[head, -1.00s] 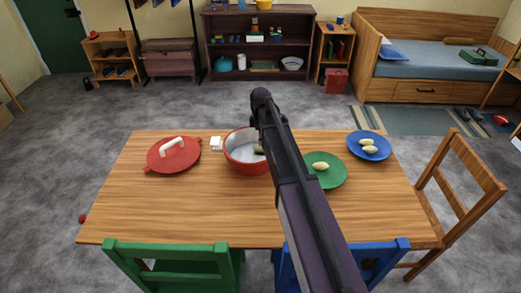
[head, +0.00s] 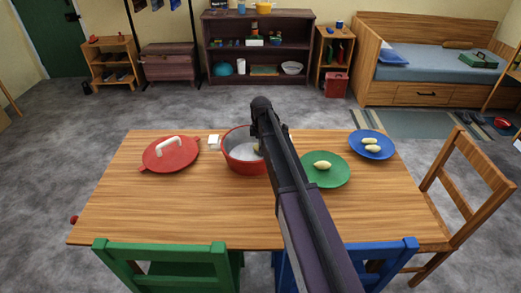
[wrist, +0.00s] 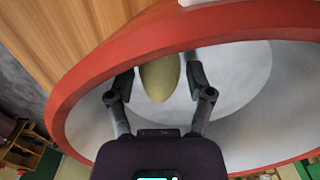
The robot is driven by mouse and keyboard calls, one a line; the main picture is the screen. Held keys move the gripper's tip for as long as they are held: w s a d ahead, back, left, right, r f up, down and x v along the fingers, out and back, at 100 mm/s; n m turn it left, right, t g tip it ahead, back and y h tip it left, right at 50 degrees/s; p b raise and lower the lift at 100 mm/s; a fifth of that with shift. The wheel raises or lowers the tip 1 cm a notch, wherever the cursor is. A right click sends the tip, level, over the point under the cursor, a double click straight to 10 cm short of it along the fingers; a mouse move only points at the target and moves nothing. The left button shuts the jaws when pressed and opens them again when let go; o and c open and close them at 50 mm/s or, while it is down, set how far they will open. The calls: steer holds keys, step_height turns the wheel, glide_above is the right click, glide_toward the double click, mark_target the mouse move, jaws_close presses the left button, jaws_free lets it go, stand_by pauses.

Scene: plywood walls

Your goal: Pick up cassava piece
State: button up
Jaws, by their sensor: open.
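A pale yellow-green cassava piece (wrist: 159,76) is inside the red pot (wrist: 88,82), between the two fingers of my gripper (wrist: 160,79). The fingers are open, with a gap on both sides of the piece. In the head view the pot (head: 233,161) stands on the table, and a bit of the piece (head: 256,147) shows beside my arm. My arm hides the gripper and the pot's right side there. One more cassava piece (head: 322,165) lies on the green plate (head: 324,179), and two pieces (head: 371,145) lie on the blue plate (head: 358,153).
The wooden table (head: 190,212) is clear at the front left. A green chair (head: 165,255), a blue chair (head: 390,250) and a wooden chair (head: 473,180) surround the table.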

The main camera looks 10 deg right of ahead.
stand_by(0.4)
steer(key=c, duration=0.9)
steer(key=shift+r, duration=0.15)
step_height(320, 180, up, 10)
steer(key=p, duration=1)
steer(key=shift+r+p, duration=1.3)
steer(key=shift+p, duration=0.15)
